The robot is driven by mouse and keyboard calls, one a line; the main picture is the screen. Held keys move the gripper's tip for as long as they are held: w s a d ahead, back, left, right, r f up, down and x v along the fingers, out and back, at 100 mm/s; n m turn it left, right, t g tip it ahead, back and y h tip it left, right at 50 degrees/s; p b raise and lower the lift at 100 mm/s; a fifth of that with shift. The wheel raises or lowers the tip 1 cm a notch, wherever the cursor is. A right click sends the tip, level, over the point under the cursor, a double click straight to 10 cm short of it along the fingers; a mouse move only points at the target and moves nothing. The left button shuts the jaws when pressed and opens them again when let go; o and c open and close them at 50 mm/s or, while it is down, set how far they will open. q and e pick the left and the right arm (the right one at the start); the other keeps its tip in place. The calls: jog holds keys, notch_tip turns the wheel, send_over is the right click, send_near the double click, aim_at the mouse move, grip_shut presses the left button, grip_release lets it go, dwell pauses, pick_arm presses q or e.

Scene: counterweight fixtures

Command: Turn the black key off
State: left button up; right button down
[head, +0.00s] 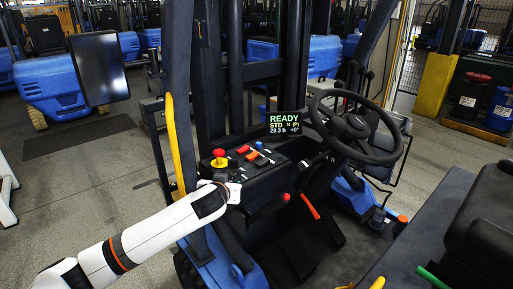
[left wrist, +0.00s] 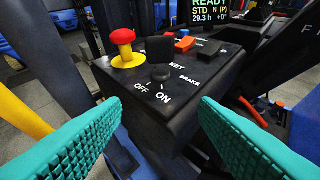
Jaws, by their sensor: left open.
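The black key (left wrist: 160,73) is a small dark knob on the top of a black control panel (left wrist: 110,78). White labels KEY, OFF and ON are printed around it, with OFF at front left and ON in front. I cannot clearly tell which mark the key points at. My left gripper (left wrist: 160,108) is open, with its teal ridged fingers apart on either side of the panel's near corner. The key shows beyond the gap between them, and nothing is held. In the head view my left gripper (head: 230,189) is at the panel's near side, and the key is not discernible. My right gripper is out of view.
A red mushroom button on a yellow base (left wrist: 125,47) stands left of the key. Orange, red and blue levers (head: 256,152) are behind it. A display (head: 284,123) reads READY. The steering wheel (head: 355,127) is to the right, and a yellow bar (head: 174,145) to the left.

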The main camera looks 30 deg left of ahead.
pick_arm(q)
send_near(232, 161)
jog(key=f, duration=0.1)
jog(key=shift+n+t, duration=0.3)
jog(key=p+x, duration=0.1)
jog(key=x, duration=0.2)
jog(key=p+x, duration=0.2)
jog(key=x, duration=0.2)
jog(key=p+x, duration=0.2)
jog(key=x, duration=0.2)
jog(key=shift+w+r, duration=0.1)
jog(key=shift+r, duration=0.2)
jog(key=shift+w+a+f, duration=0.25)
jog(key=shift+w+f, duration=0.1)
jog(key=shift+w, duration=0.15)
